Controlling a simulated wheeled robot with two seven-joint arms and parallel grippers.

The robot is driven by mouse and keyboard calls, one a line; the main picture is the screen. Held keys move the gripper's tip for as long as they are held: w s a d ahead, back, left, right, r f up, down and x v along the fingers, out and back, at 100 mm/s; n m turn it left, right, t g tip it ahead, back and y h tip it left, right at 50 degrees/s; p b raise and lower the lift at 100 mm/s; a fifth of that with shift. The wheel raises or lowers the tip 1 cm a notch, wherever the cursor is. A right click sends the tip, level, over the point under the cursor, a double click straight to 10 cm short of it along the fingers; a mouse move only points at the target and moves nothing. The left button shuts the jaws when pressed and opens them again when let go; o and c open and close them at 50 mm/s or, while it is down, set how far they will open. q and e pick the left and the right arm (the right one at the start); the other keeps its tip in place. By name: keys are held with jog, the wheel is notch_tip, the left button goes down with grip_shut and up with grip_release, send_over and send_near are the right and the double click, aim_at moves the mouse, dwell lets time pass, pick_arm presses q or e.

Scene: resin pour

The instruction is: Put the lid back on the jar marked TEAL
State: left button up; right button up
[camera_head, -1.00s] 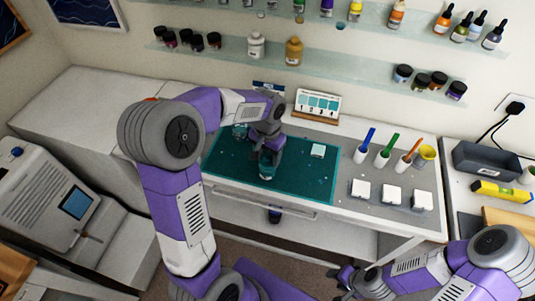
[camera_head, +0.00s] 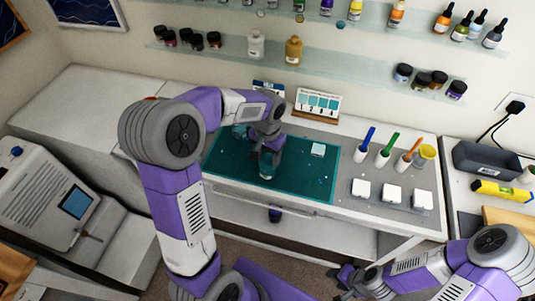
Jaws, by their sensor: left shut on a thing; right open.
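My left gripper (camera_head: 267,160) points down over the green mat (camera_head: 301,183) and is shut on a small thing. A small pale, partly teal jar-like object (camera_head: 266,171) shows at its fingertips. It is too small to tell whether the jaws hold a lid or the jar itself, and no marking can be read. Another teal container (camera_head: 240,131) stands at the back left of the mat, partly hidden by my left arm. My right gripper (camera_head: 343,279) is open and empty, low in front of the bench.
White holders with coloured handles (camera_head: 383,157), a yellow cup (camera_head: 425,154) and white blocks (camera_head: 390,194) stand to the right. Shelves of bottles line the wall.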

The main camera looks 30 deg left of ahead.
dwell(0.4)
pick_arm(q)
jog(key=o, duration=1.1)
jog(key=shift+o, duration=0.3)
jog(key=shift+o, duration=1)
jog(key=shift+r+p, duration=3)
jog(key=shift+r, duration=0.5)
jog(key=shift+c, duration=0.3)
